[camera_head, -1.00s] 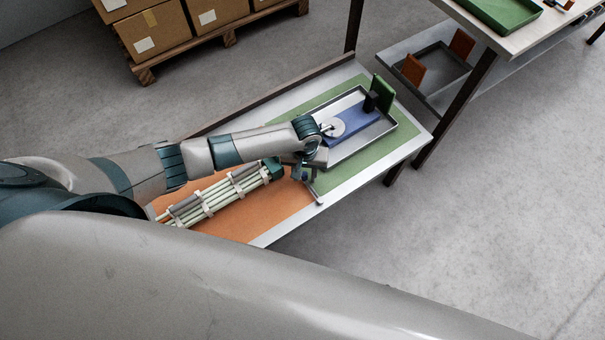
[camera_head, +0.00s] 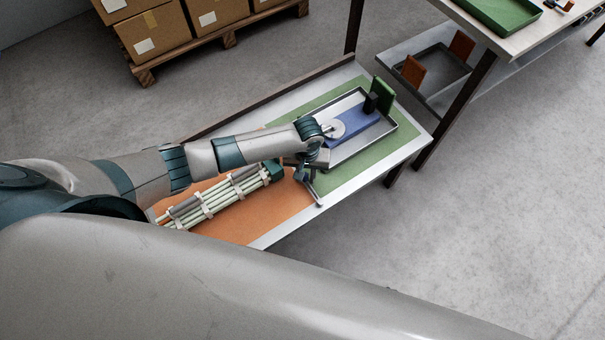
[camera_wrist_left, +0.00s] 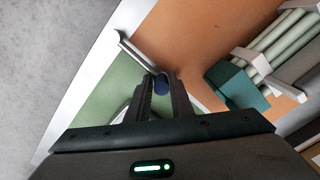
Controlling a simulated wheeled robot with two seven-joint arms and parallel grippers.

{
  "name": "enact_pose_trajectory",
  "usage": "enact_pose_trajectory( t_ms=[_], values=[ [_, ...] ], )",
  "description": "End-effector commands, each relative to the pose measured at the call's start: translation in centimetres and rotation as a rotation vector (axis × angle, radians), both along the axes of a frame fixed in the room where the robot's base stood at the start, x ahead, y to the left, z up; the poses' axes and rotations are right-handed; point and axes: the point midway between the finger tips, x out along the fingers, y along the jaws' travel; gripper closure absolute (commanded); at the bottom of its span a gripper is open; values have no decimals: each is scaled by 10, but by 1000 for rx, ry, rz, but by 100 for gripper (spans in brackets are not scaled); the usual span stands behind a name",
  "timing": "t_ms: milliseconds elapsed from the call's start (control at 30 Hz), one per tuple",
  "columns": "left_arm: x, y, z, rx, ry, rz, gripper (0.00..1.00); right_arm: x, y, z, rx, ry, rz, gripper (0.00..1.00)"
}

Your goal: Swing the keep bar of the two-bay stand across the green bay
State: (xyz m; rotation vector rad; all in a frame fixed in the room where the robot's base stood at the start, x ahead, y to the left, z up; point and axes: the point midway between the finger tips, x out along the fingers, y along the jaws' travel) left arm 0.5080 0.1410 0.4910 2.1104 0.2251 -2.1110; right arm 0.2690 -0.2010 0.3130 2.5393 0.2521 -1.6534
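The two-bay stand (camera_head: 345,187) is a low bench with a green bay (camera_head: 372,158) at right and an orange bay (camera_head: 262,213) at left. The grey keep bar (camera_head: 316,194) lies near the line between the bays, one end by the front edge. In the left wrist view the keep bar (camera_wrist_left: 140,55) runs to a dark blue knob (camera_wrist_left: 162,85). My left gripper (camera_head: 304,174) is low over this line. Its fingers, also in the wrist view (camera_wrist_left: 161,82), are close on both sides of the knob and appear shut on it. My right gripper is out of view.
A bundle of pale rods (camera_head: 222,195) lies in white holders on the orange bay. A metal tray (camera_head: 392,128) with a blue base and a green upright plate stands on the green bay. A second table (camera_head: 484,62) stands at upper right, boxes (camera_head: 155,36) at upper left.

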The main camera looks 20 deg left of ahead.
Motion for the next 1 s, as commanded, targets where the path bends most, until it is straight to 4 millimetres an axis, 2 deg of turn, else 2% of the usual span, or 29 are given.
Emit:
enact_pose_trajectory(
  t_ms=[1000],
  values=[
    [14,-17,1,-2,0,-1,80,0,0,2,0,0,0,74]
  ],
)
